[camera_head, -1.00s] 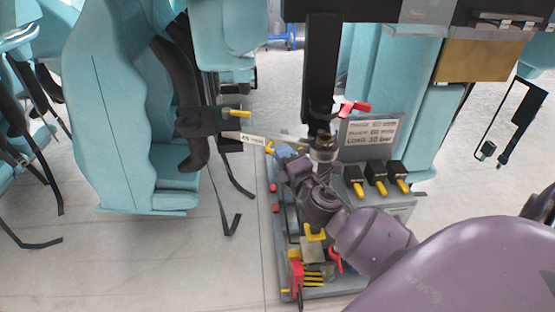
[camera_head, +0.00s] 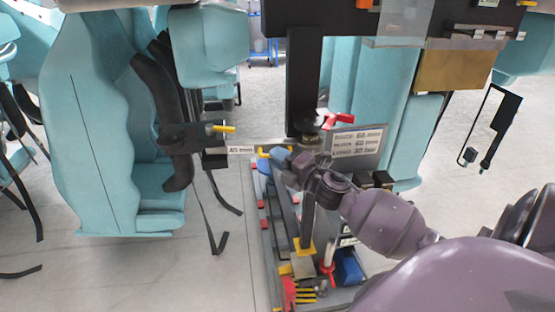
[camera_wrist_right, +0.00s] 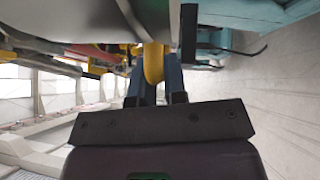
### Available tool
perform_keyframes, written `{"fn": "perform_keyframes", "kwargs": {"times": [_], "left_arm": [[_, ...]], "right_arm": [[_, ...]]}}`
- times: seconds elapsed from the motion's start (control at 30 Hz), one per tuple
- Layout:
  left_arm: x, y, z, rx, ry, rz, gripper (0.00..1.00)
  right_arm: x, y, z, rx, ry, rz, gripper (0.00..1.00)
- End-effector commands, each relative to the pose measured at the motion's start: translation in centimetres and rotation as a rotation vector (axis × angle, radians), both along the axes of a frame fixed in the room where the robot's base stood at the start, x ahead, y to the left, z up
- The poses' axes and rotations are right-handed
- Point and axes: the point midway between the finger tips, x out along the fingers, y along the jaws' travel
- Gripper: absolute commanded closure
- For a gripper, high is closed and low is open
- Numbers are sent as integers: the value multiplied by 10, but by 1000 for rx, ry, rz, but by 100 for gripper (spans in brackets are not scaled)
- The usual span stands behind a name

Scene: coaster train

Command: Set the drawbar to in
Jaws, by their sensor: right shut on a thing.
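A thin pale bar (camera_head: 271,143) with a small white label (camera_head: 240,150) runs sideways at the foot of a black upright post (camera_head: 303,85); I take it for the drawbar. A yellow handle (camera_head: 262,154) shows just below the bar, near the label. My right gripper (camera_head: 272,154) is at this handle, coming from the right. In the right wrist view, its blue fingers (camera_wrist_right: 154,80) are shut on the yellow handle (camera_wrist_right: 153,62), which looks curved. My gripper hides part of the bar. My left gripper is not in view.
A red lever (camera_head: 338,119) and a white sign (camera_head: 357,142) stand right of the post. Below lies a grey rack with a red block (camera_head: 289,293) and a blue block (camera_head: 348,267). A teal seat (camera_head: 105,120) stands left. Open floor (camera_head: 170,275) lies front left.

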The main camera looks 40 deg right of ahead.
Motion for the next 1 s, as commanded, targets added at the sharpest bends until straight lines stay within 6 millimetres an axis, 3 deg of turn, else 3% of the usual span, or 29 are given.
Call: {"fn": "perform_keyframes", "kwargs": {"times": [0.4,0.43,0.6,1.0], "left_arm": [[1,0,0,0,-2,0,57],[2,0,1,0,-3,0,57],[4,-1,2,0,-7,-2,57],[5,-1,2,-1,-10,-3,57]], "right_arm": [[0,-1,0,1,0,3,100],[0,-1,0,1,0,3,84],[0,0,0,1,0,3,62],[-8,-2,-2,2,1,2,62]]}}
